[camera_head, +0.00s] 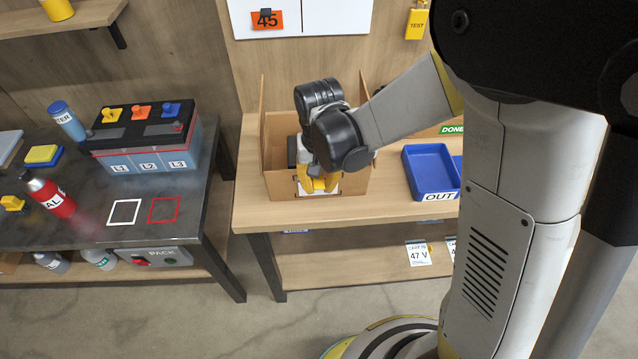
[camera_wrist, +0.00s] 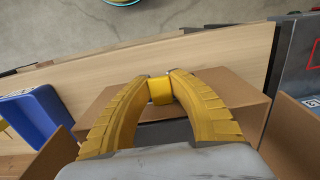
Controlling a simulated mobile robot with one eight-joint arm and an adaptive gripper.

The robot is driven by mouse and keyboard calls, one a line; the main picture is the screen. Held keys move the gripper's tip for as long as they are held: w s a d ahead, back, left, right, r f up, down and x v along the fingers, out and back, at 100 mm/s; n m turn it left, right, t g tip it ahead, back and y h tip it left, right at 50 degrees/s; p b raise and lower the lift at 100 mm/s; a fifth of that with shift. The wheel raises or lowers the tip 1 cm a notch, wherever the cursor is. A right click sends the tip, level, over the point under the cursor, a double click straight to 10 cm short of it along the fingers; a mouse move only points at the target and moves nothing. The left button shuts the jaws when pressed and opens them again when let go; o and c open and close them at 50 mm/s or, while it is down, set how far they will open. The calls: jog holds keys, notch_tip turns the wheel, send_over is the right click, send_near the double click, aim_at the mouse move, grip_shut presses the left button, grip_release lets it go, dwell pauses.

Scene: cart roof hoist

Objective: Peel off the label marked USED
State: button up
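No label reading USED can be made out in either view. My gripper (camera_head: 318,186) is at an open cardboard box (camera_head: 284,186) on the wooden bench, pointing down at its front side. In the wrist view my gripper (camera_wrist: 161,82) has its two yellow curved fingers closed in on a small yellow block (camera_wrist: 160,92), which fills the gap between the fingertips. The block sits over the box's brown front flap (camera_wrist: 225,90). A dark surface (camera_wrist: 165,133) shows inside the box, mostly hidden by my fingers and wrist. My arm hides much of the box inside in the head view.
A blue OUT tray (camera_head: 431,170) stands right of the box, with a green DONE sign (camera_head: 452,129) behind. The left bench holds a battery (camera_head: 146,140) with coloured knobs, a red bottle (camera_head: 48,193) and square outlines. Tags (camera_head: 418,253) hang below the wooden bench.

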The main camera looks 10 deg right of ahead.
grip_shut()
jog(key=shift+s, duration=1.6)
dwell(0.6)
jog(key=shift+s+a+b, duration=0.15)
jog(key=shift+s+b, duration=0.15)
jog(key=shift+s, duration=2.65)
